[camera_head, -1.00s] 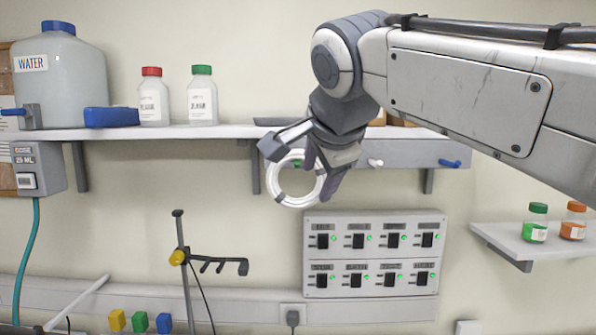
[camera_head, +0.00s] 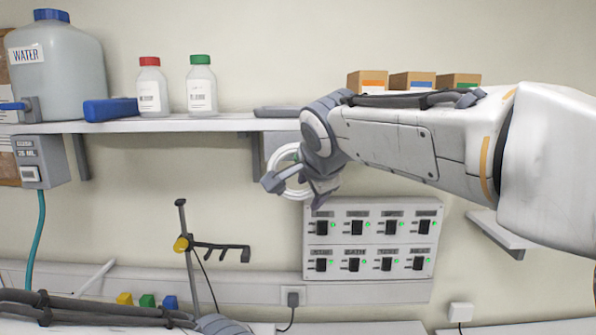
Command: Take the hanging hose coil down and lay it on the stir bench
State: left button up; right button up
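The white hose coil (camera_head: 279,163) hangs in front of the wall, below the shelf edge. My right gripper (camera_head: 297,190) is at it, with its fingers apart on either side of the coil's lower part. The gripper and wrist hide the coil's right side, and the peg behind it is not visible. I cannot tell whether a finger touches the coil. Part of my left arm crosses the bottom left, and its fingers are not visible. A pale bench surface (camera_head: 350,328) shows at the bottom edge; I cannot tell whether it is the stir bench.
The shelf (camera_head: 225,123) holds a water tank (camera_head: 60,75), a blue object (camera_head: 110,109), two capped bottles and small boxes (camera_head: 412,81). A switch panel (camera_head: 372,240) is below my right gripper. A clamp stand (camera_head: 187,255) stands left of it.

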grip_shut()
jog(key=shift+r, duration=0.25)
